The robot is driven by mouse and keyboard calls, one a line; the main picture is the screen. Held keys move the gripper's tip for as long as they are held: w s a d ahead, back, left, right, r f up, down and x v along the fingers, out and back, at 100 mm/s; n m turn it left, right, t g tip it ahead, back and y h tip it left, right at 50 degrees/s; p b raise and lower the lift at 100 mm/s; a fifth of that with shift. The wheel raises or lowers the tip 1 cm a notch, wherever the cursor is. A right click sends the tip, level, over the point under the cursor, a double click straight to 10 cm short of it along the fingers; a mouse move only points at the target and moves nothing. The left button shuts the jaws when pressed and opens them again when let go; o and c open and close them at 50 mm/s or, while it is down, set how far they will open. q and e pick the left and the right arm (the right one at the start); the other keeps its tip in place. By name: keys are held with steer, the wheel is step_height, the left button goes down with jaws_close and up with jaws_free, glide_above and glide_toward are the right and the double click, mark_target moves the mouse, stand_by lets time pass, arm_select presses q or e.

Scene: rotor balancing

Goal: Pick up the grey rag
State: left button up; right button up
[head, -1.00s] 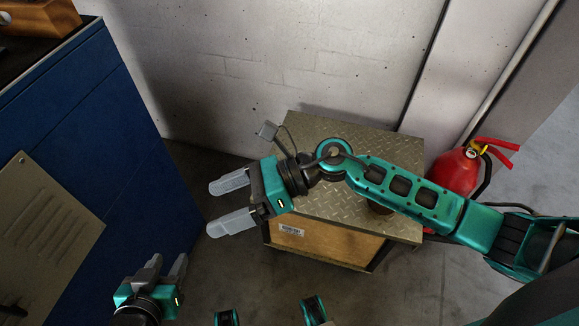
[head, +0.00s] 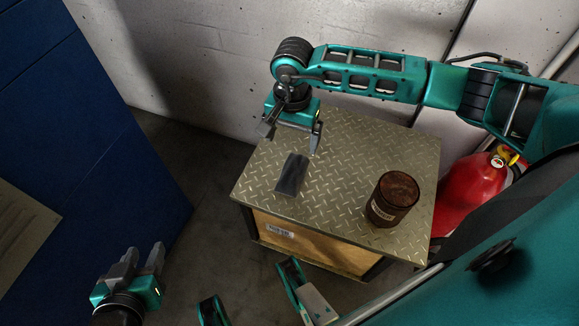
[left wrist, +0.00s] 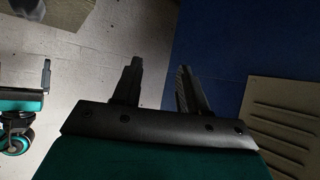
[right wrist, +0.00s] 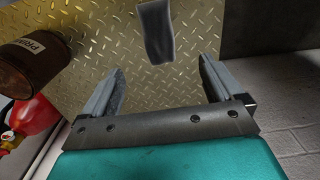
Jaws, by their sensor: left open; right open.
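The grey rag (head: 291,174) lies flat as a dark grey strip on the left part of the diamond-plate top of a wooden box. It also shows in the right wrist view (right wrist: 156,32), beyond and between the fingertips. My right gripper (head: 291,136) is open and empty above the plate, at the far side of the rag and apart from it. Its fingers also show in the right wrist view (right wrist: 160,80). My left gripper (head: 143,258) is open and empty, low at the lower left beside the blue cabinet, far from the rag. It also shows in the left wrist view (left wrist: 158,72).
A brown labelled can (head: 392,199) stands on the plate top (head: 345,150), right of the rag. A red fire extinguisher (head: 470,190) stands right of the box. A blue cabinet (head: 90,130) fills the left. The white wall (head: 200,60) is close behind the box.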

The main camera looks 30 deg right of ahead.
steer(key=b, duration=0.2)
glide_above(293, 167)
step_height(293, 167, down, 7)
steer(key=shift+w+a+r, duration=0.1)
steer(key=shift+f, duration=0.8)
step_height(293, 167, down, 4)
steer(key=shift+r+b, duration=0.1)
steer(key=shift+b, duration=0.85)
steer(key=shift+f, duration=0.3)
steer(key=shift+r, duration=0.1)
steer(key=shift+c, duration=0.4)
steer(key=c, duration=0.6)
arm_select(q)
steer(key=shift+w+d+f, duration=0.1)
steer(key=shift+d+f, duration=0.2)
steer(key=shift+f, duration=0.25)
steer(key=shift+w+d+f, duration=0.1)
steer(key=shift+d+f, duration=0.15)
steer(key=shift+f, duration=0.25)
arm_select(e)
steer(key=c, duration=0.4)
steer(key=shift+o, duration=0.2)
steer(key=shift+r, duration=0.1)
